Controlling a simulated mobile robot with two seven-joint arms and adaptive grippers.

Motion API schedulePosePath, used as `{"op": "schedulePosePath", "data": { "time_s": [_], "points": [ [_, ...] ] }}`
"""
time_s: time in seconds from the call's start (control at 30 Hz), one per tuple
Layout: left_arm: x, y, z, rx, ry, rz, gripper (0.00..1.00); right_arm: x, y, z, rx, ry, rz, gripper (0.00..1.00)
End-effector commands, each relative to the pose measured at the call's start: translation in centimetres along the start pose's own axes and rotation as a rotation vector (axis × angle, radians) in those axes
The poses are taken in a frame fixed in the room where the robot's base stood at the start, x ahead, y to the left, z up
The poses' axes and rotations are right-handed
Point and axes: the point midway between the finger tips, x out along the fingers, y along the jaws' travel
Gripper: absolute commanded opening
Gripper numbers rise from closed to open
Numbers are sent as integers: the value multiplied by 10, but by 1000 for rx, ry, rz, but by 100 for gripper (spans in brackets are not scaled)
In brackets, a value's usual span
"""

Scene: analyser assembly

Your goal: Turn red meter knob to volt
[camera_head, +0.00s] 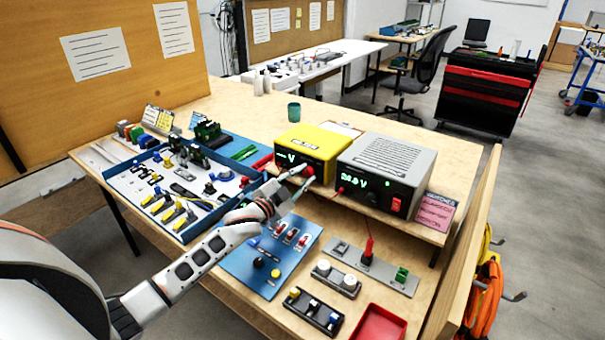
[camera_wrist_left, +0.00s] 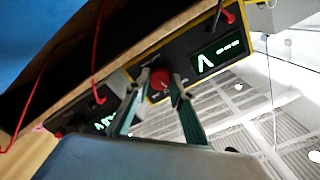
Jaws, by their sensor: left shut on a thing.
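The yellow meter (camera_head: 308,144) stands on a raised wooden shelf, its dark front showing a lit "V" with dashes. Its red knob (camera_head: 308,171) is on the front face, partly hidden by my left gripper (camera_head: 300,175). In the left wrist view the red knob (camera_wrist_left: 159,76) sits between the two fingertips of my left gripper (camera_wrist_left: 160,84), which are shut on it from both sides. The meter display (camera_wrist_left: 217,55) appears upside down beside the knob there. My right gripper is in neither view.
A grey power supply (camera_head: 385,170) reading about 24.0 V stands right of the meter, close by. A blue tray (camera_head: 178,232) of parts lies left. A blue panel (camera_head: 258,278) with switches lies below my arm. A red lead (camera_wrist_left: 99,50) hangs near the gripper.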

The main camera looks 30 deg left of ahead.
Motion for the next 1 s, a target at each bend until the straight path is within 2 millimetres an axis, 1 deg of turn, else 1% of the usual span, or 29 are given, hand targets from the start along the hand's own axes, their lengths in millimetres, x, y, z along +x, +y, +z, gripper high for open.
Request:
{"op": "schedulePosePath", "data": {
  "time_s": [0.1,0.4,0.63,1.0],
  "points": [
    [0,-1,-2,85,2,0,1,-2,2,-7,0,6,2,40],
    [0,0,-1,234,2,0,1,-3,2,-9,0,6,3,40],
    [0,0,-1,279,2,0,1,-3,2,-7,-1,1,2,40],
    [0,0,-1,285,2,0,1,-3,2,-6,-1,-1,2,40]
  ]
}}
